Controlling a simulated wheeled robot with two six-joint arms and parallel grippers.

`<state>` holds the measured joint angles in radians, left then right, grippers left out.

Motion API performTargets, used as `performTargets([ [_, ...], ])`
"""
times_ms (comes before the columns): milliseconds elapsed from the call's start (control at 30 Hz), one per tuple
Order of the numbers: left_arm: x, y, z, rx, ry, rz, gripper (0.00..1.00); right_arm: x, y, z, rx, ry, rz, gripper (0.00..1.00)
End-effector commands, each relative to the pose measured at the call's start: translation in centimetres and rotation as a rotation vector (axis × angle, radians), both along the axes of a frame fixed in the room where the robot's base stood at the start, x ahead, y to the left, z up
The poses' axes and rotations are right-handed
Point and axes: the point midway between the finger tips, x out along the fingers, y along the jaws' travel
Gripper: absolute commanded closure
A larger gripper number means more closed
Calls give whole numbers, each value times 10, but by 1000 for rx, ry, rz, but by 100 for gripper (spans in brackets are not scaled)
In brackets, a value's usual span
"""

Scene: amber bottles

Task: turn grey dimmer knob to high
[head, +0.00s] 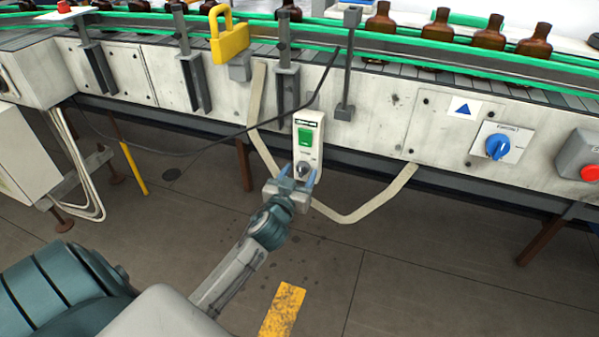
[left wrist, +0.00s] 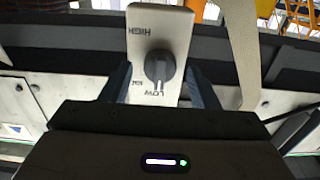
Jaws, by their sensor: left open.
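The grey dimmer knob (head: 303,169) sits low on a white control box with a green switch (head: 305,137), on the front of the conveyor. In the left wrist view the knob (left wrist: 159,67) is between printed marks, HIGH at the top and LOW at the bottom, with a middle mark at the side. Its ridge seems to point down towards LOW. My left gripper (head: 298,176) is open at the knob, one finger to each side. In the left wrist view the fingers (left wrist: 160,88) show gaps to the knob. My right gripper is not in view.
A cream strap (head: 340,217) hangs in a loop around the box. A black cable (head: 215,145) runs past on the left. A blue rotary switch (head: 497,146) and a red button (head: 591,173) are on the right. Brown bottles (head: 489,33) stand on the conveyor.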

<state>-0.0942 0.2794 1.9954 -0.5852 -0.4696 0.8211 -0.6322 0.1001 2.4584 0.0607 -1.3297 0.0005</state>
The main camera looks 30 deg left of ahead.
Motion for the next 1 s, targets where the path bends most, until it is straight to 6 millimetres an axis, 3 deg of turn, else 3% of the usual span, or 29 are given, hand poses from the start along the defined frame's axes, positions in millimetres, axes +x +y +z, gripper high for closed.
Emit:
performTargets([
  [367,6,1,0,0,0,0,47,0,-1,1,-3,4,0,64],
  [500,5,1,0,0,0,0,74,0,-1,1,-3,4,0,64],
  [600,5,1,0,0,0,0,89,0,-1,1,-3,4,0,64],
  [1000,5,1,1,75,18,0,89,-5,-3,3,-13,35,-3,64],
])
